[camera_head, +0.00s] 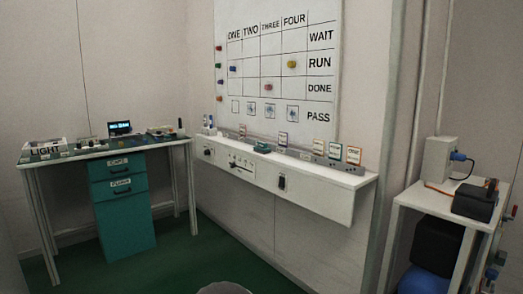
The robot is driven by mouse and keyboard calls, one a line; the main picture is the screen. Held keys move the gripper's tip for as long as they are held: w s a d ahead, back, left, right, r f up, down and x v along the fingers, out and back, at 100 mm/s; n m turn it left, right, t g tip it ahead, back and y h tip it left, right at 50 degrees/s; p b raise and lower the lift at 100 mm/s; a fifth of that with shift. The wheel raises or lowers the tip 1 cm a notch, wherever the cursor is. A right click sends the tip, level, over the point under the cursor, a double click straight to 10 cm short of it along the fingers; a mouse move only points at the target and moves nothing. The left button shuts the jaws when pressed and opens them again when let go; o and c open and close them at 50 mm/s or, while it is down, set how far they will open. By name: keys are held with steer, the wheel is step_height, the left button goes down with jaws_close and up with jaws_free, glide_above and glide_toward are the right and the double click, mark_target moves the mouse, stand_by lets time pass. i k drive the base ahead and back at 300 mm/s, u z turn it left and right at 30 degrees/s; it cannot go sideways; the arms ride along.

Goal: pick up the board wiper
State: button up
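A small teal block (262,148), which looks like the board wiper, lies on the white ledge (318,180) below the whiteboard (280,62). It sits near the middle of the ledge, left of several small upright cards. It is small in the picture, so its details cannot be made out. My gripper is not in view, and nothing is seen touching the teal block.
A desk (160,143) with a teal drawer unit (123,218) stands at left. A white side table (420,198) with dark equipment stands at right. A grey round rim (225,288) shows at the bottom edge. Green floor before the ledge looks clear.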

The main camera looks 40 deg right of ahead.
mark_target(263, 148)
steer(key=z, duration=1.65)
